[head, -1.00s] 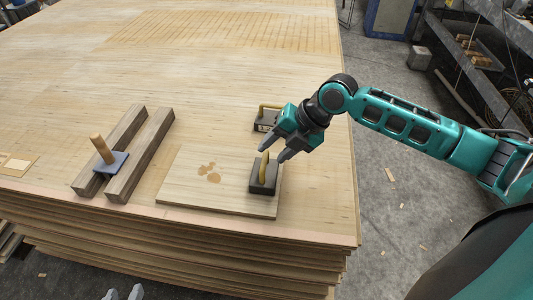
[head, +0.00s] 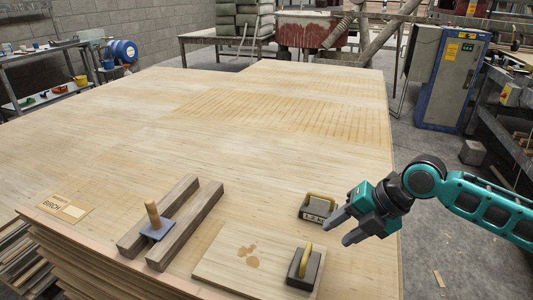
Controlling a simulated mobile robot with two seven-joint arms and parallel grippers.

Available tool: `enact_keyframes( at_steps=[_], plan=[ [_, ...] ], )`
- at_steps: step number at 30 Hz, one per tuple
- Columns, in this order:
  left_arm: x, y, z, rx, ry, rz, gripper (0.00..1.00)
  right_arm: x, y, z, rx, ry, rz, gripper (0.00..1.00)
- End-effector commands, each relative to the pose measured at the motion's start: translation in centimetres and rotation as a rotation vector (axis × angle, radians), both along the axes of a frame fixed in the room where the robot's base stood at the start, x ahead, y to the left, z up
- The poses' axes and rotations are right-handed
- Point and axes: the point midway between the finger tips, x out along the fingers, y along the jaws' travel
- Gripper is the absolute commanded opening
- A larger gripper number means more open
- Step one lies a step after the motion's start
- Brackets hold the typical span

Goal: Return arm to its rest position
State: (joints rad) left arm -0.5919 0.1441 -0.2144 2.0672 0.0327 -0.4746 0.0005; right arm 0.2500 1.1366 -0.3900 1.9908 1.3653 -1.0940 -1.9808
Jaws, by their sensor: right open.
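My right gripper (head: 343,229) is open and empty. It hangs above the right part of the veneer stack, with its fingertips pointing left. A dark weight with a yellow handle (head: 304,268) rests on a small veneer panel (head: 222,262), below and left of the gripper. A second yellow-handled weight (head: 317,207), with a label on its front, sits on the stack just left of the fingers. The gripper looks apart from both weights. My left gripper does not show.
A birch label card (head: 66,208) lies at the left edge. The far part of the stack is clear. A blue and grey cabinet (head: 450,75) stands behind right.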

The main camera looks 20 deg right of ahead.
Motion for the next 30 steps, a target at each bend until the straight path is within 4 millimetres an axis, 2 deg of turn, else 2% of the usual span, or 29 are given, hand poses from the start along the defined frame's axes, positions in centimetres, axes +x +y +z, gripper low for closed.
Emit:
enact_keyframes(
  at_steps=[5, 11, 15, 21, 25, 30],
  plan=[
    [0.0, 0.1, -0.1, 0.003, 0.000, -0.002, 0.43, -0.8, 1.2, -1.2, 0.017, 0.036, -0.035, 0.45],
    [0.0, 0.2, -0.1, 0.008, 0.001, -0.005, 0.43, -4.1, 5.5, -5.2, 0.088, 0.186, -0.260, 0.45],
    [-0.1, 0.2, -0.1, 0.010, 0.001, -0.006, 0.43, -6.8, 8.1, -7.4, 0.155, 0.297, -0.516, 0.45],
    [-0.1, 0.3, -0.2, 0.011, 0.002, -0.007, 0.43, -10.4, 10.1, -9.2, 0.270, 0.433, -0.971, 0.45],
    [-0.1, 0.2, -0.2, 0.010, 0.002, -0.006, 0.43, -12.8, 10.1, -9.7, 0.352, 0.505, -1.311, 0.45],
    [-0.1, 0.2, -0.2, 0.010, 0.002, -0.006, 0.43, -15.8, 9.0, -9.9, 0.444, 0.562, -1.737, 0.45]
  ],
)
